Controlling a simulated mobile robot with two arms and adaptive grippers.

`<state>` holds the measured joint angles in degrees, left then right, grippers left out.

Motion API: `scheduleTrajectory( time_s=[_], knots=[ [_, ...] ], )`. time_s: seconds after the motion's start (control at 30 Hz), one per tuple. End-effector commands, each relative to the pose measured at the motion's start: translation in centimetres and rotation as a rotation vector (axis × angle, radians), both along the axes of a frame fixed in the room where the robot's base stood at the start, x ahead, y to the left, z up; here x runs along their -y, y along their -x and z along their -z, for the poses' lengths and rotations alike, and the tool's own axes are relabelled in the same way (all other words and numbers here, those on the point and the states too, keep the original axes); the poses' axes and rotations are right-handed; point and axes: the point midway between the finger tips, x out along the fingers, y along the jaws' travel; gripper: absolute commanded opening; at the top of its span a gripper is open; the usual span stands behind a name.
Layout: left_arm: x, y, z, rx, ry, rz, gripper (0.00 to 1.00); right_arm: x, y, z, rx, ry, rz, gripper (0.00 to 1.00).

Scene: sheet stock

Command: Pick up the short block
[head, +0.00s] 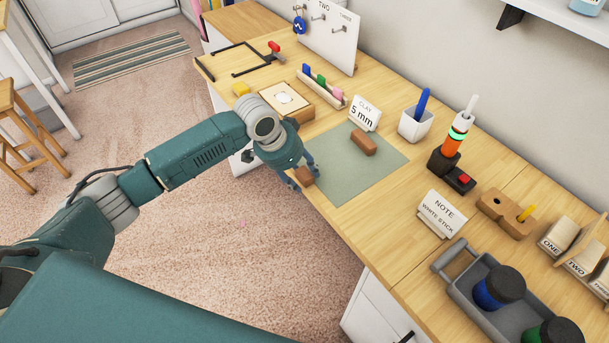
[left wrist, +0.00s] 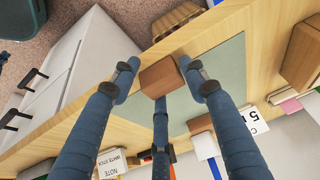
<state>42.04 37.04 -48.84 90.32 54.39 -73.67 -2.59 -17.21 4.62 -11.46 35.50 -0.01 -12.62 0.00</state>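The short block (head: 304,177) is a small brown block near the table's front edge, at the near edge of the green mat (head: 383,163). It also shows in the left wrist view (left wrist: 160,77), between my blue fingertips. My left gripper (head: 302,173) is low at the block, its fingers apart and around it. In the left wrist view the left gripper (left wrist: 159,72) shows a small gap beside the block; contact on the other side is unclear. A longer brown block (head: 363,142) lies on the mat towards the back. My right gripper is not in view.
A note card (head: 441,214) and a grey tray (head: 463,288) are to the right. A wooden box (head: 286,99) is left of the mat. The mat's right part is clear.

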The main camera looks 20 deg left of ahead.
Motion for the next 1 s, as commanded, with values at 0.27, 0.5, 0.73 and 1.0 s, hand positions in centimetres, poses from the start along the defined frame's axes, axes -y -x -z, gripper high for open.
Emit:
scheduleTrajectory(
  time_s=[0.27, 0.5, 0.73, 1.0],
  knots=[
    [0.0, 0.0, 0.0, 0.000, 0.000, 0.000, 0.18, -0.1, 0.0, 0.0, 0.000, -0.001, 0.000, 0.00],
    [0.0, 0.0, -0.4, 0.001, 0.001, 0.000, 0.18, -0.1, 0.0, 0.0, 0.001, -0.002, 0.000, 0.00],
    [0.0, -0.1, -3.2, 0.004, 0.000, 0.000, 0.18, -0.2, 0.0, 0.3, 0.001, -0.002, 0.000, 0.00],
    [0.0, -0.2, -10.7, 0.008, 0.002, 0.001, 0.18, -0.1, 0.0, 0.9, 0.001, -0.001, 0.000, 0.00]
  ],
)
